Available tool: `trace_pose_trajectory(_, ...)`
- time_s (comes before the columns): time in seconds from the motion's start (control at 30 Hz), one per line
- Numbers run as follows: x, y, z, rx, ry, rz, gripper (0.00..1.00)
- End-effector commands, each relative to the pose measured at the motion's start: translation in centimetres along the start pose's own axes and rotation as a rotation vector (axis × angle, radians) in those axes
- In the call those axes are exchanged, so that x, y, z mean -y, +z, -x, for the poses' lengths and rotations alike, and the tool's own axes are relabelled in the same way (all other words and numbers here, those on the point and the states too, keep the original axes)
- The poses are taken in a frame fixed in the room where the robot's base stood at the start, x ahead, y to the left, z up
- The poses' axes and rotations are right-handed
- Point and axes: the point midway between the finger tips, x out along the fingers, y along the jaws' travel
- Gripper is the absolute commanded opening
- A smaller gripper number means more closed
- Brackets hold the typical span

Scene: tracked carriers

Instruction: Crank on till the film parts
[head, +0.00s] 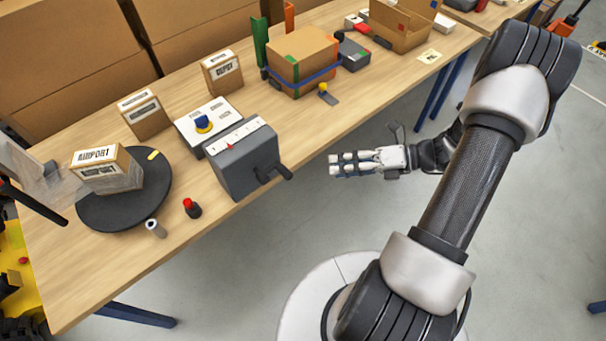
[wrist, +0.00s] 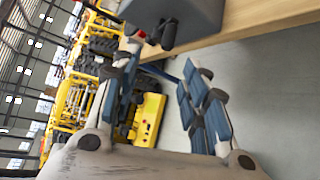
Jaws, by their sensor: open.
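A grey box with a black crank handle (head: 283,173) stands at the table's front edge. A white scale with a red pointer (head: 229,146) runs along its top. The handle also shows in the wrist view (wrist: 168,34). A box labelled AIRPORT (head: 108,170) sits on a round black turntable (head: 150,190) at the left. Clear film (head: 50,187) lies against the left side of this box. My gripper (head: 338,164) is open and empty, in the air off the table's front edge, to the right of the handle and apart from it.
A white panel with a blue knob (head: 205,122) stands behind the crank box. A red-topped button (head: 191,208) and a small grey cylinder (head: 155,228) stand near the front edge. Several cartons (head: 303,58) stand further back. The floor (head: 240,250) before the table is clear.

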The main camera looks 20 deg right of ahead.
Motion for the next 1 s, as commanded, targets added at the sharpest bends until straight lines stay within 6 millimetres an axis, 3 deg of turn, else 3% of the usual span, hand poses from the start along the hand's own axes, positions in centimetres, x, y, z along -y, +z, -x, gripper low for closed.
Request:
trace_pose_trajectory(0.1, 1.5, -0.2, 0.2, 0.058, 0.018, -0.092, 0.41)
trace_pose_trajectory(0.27, 1.8, -0.2, -0.6, 0.069, 0.024, -0.114, 0.41)
trace_pose_trajectory(1.0, 1.6, 0.7, -15.2, 0.064, 0.022, -0.109, 0.41)
